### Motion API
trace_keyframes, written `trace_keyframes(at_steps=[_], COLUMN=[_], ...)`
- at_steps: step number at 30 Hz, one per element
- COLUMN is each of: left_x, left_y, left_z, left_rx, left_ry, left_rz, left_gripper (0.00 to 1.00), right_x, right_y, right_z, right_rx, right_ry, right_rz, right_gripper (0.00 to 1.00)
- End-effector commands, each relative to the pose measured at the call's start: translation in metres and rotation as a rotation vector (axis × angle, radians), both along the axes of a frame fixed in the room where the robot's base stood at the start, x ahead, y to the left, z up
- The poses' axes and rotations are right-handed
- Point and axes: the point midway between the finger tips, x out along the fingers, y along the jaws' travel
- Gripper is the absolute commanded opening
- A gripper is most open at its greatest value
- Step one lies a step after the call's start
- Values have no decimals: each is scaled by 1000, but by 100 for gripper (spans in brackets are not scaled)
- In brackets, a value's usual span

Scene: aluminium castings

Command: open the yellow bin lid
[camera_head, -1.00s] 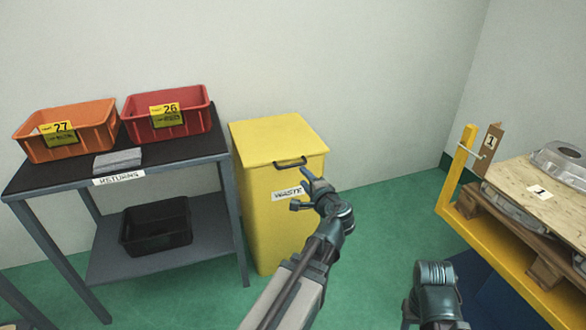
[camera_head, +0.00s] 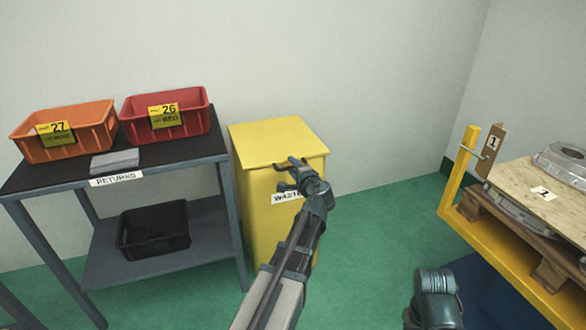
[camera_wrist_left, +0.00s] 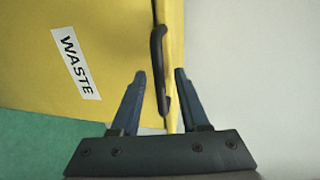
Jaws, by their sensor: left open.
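The yellow bin (camera_head: 262,215) stands against the wall with its lid (camera_head: 277,140) shut flat on top. A white WASTE label is on its front; it also shows in the left wrist view (camera_wrist_left: 76,63). The lid's dark handle (camera_wrist_left: 157,55) sticks out at the front edge, and in the head view my gripper partly covers it. My left gripper (camera_wrist_left: 161,72) is open at the handle. In the left wrist view, the handle's lower part shows between the two fingers, and I see no grip on it. My right gripper is out of view.
A grey table (camera_head: 206,158) stands left of the bin, bearing an orange crate (camera_head: 85,140) and a red crate (camera_head: 186,125). A black crate (camera_head: 150,240) is on its lower shelf. A yellow-framed cart (camera_head: 463,170) with castings stands at right. Green floor is free between.

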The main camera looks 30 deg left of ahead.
Motion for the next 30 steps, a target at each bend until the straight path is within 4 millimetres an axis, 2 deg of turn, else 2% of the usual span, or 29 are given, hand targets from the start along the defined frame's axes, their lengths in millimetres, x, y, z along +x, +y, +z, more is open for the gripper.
trace_keyframes(at_steps=[1, 6, 9, 30], left_x=[0, 0, 0, 0], left_y=[0, 0, 0, 0], left_z=[0, 0, 0, 0], left_rx=[0, 0, 0, 0], left_ry=[0, 0, 0, 0], left_rz=[0, 0, 0, 1], left_gripper=[45, 14, 0, 0], right_x=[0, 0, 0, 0], right_y=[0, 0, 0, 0], right_z=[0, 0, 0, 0], right_rx=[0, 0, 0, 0], right_ry=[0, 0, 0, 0], right_rz=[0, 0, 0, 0], right_gripper=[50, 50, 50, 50])
